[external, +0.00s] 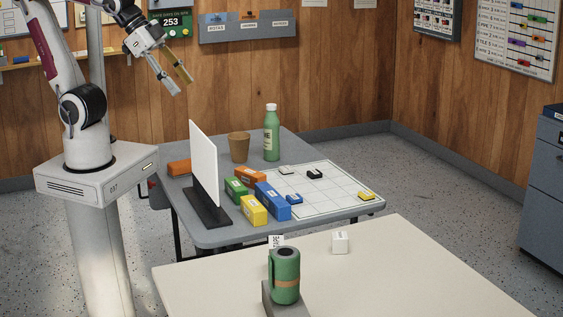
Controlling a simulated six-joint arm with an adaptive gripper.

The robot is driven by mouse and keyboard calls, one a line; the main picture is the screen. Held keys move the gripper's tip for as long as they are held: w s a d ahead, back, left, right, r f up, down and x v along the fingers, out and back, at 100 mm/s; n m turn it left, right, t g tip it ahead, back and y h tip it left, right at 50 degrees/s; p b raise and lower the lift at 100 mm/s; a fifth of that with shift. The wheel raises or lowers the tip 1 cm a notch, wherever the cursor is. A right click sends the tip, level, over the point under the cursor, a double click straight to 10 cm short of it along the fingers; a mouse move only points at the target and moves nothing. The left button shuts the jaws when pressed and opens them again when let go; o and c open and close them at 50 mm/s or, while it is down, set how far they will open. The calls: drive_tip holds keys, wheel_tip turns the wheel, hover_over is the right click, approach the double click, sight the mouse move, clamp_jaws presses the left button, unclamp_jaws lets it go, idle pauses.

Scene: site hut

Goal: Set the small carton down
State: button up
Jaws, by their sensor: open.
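My gripper (181,84) is open and empty, high up at the upper left, well above the grey table (290,148) and apart from everything on it. Several small boxes lie on that table: a green box (236,189), a yellow box (253,210), a longer blue box (273,201) and an orange box (250,175). Another orange box (179,168) is partly hidden behind the white panel. A small white box (340,243) sits alone on the cream table in front. I cannot tell which of these is the small carton.
A white upright panel (204,163) on a dark foot stands at the grey table's left. A brown cup (239,147) and green bottle (271,133) stand behind. A gridded white mat (335,187) holds small pieces. A green flask (285,276) stands on the cream table (420,270).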

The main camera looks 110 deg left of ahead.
drive_tip(key=s+d+f+g+h, duration=0.1)
drive_tip(key=s+d, duration=0.3)
drive_tip(key=s, duration=0.4)
drive_tip(key=shift+s+d+f+h, duration=0.2)
drive_tip(key=shift+f+h, duration=0.2)
drive_tip(key=shift+f, duration=0.5)
